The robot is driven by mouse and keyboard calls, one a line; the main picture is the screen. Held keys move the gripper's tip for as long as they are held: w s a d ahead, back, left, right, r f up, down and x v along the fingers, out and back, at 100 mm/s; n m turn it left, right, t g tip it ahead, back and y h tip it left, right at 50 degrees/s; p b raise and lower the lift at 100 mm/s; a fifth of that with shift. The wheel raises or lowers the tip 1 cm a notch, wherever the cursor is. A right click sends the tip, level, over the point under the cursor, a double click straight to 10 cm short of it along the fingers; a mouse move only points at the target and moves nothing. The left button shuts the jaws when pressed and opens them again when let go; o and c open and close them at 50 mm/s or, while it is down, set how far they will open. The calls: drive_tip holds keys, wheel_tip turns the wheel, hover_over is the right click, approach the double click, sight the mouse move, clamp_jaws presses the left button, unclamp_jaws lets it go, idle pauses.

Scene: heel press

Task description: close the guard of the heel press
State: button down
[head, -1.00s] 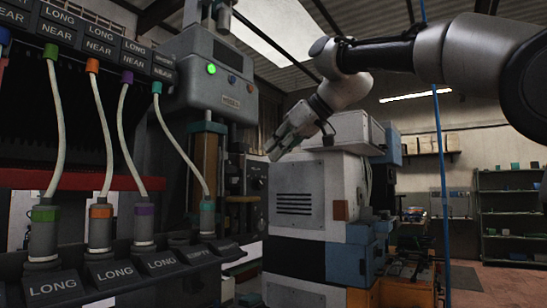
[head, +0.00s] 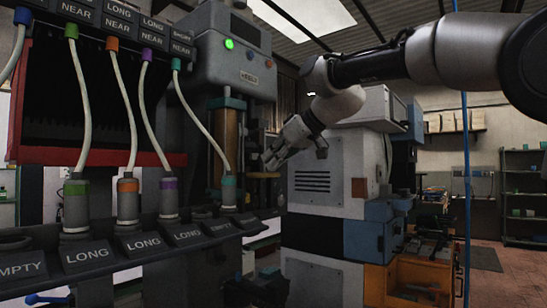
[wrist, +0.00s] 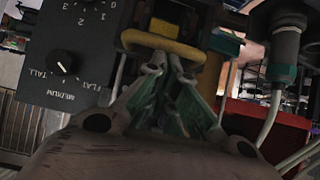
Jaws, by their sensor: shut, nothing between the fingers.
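The heel press (head: 205,62) is the grey machine with a lit green lamp, left of centre in the head view. An amber panel or column (head: 229,135) stands below its head; I cannot tell whether this is the guard. A yellow loop (wrist: 165,45), like a handle, shows in the wrist view just beyond my fingertips. In the head view a yellowish piece (head: 262,175) sits just below my gripper (head: 270,160). My gripper is shut and empty, its green-padded fingers (wrist: 165,70) close to the yellow loop. I cannot tell whether they touch.
A rack of cables with coloured collars (head: 126,185) stands at the left, close to the press. A dark panel with a dial (wrist: 63,62) is left of the fingers in the wrist view. A white and blue cabinet (head: 325,215) stands behind my gripper. Open floor (head: 485,270) lies at the right.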

approach(259, 211)
drive_tip(key=x, duration=0.4)
